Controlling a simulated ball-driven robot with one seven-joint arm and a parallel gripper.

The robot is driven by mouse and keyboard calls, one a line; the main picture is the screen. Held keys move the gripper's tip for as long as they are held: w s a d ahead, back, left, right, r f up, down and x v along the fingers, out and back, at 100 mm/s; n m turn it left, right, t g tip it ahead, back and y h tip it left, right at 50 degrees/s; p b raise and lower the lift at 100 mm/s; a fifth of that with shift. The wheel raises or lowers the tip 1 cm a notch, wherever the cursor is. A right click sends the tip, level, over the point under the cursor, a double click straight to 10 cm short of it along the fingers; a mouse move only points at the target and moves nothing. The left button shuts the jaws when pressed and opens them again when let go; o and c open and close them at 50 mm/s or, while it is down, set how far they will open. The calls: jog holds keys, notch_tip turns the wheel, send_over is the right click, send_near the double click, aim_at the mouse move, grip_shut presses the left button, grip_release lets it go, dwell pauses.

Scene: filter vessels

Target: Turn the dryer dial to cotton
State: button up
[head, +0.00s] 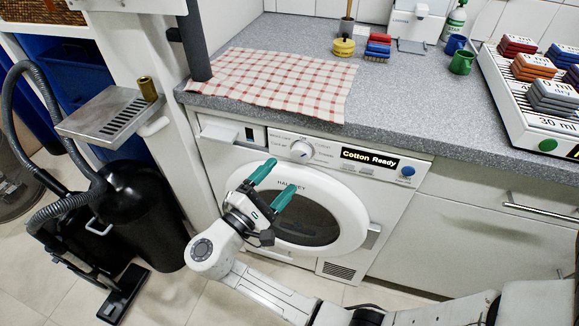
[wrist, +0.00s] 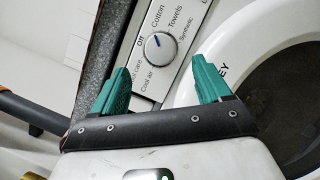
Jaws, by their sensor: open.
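The dryer dial (head: 301,151) is a round white knob on the control panel, left of the dark display (head: 370,159), which reads "Cotton Ready". In the wrist view the dial (wrist: 160,46) has a short blue mark near its upper left edge, pointing roughly toward the Cotton label. Off, Towels, Synthetic, Cool air and a partly hidden care label ring it. My gripper (head: 275,182) has green fingers, open and empty, in front of the dryer door and below the dial. In the wrist view the dial lies beyond the gap between the fingertips (wrist: 160,68), with no visible contact.
The dryer (head: 227,152) stands under a grey counter (head: 395,97) bearing a checked cloth (head: 275,83). A blue button (head: 408,171) is at the panel's right. A black vacuum cleaner (head: 135,205) and metal drip tray (head: 105,116) stand left. White drawers (head: 480,230) are right.

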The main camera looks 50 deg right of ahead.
jog(key=shift+a+f, duration=0.2)
jog(key=shift+a, duration=0.8)
jog(key=shift+a+f, duration=0.15)
jog(key=shift+a, duration=0.8)
jog(key=s+d+f+m+y, duration=0.2)
jog(key=s+f+m+y, duration=0.1)
jog(key=s+f+y, duration=0.45)
jog(key=s+d+f+m+y, duration=0.2)
jog(key=s+f+y, duration=0.5)
jog(key=s+f, duration=0.15)
jog(key=s+a+r+m+t+y, duration=0.1)
jog(key=s+a+m+y, duration=0.1)
jog(key=s+a+y, duration=0.35)
notch_tip(320, 180, up, 13)
jog(key=p, duration=1.3)
jog(key=shift+w+a+r, duration=0.2)
jog(key=shift+w+a, duration=0.15)
jog(key=shift+a, duration=0.1)
jog(key=shift+c, duration=0.2)
